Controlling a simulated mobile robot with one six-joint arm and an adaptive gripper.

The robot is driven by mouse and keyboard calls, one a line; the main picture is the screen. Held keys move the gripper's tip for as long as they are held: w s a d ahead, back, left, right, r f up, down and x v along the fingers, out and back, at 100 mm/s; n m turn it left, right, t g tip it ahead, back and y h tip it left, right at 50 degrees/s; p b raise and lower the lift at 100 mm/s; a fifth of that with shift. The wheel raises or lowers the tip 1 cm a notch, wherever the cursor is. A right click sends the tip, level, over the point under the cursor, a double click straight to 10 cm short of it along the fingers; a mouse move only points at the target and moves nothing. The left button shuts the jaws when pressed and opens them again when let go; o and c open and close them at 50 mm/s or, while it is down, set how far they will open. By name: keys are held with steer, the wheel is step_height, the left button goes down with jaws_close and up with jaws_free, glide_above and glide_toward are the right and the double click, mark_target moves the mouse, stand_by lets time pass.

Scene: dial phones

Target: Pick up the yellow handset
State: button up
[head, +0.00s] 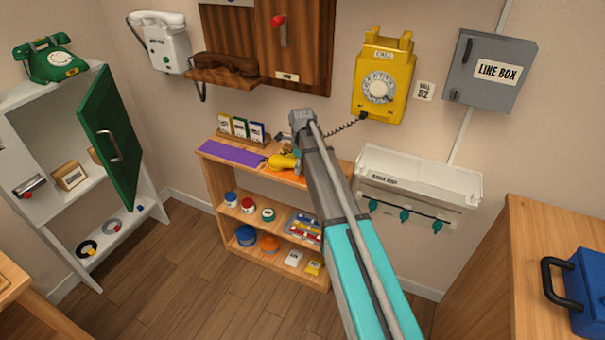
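The yellow wall phone (378,88) hangs on the back wall with an empty cradle on top and a round dial. Its dark coiled cord runs down and left behind my arm. The yellow handset (281,161) lies on the top of the wooden shelf, partly hidden by my arm. My gripper (297,154) is mostly hidden behind my arm, at the right side of the handset. I cannot tell whether it touches the handset or whether its fingers are open or shut.
A purple mat (232,153) and a card rack (241,130) share the shelf top (313,182). A white wall tray (420,172) with teal hooks is to the right. A green cabinet door (110,137) stands open at left. Brown floor (180,260) is clear in front.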

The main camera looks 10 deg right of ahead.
stand_by(0.6)
jaws_close()
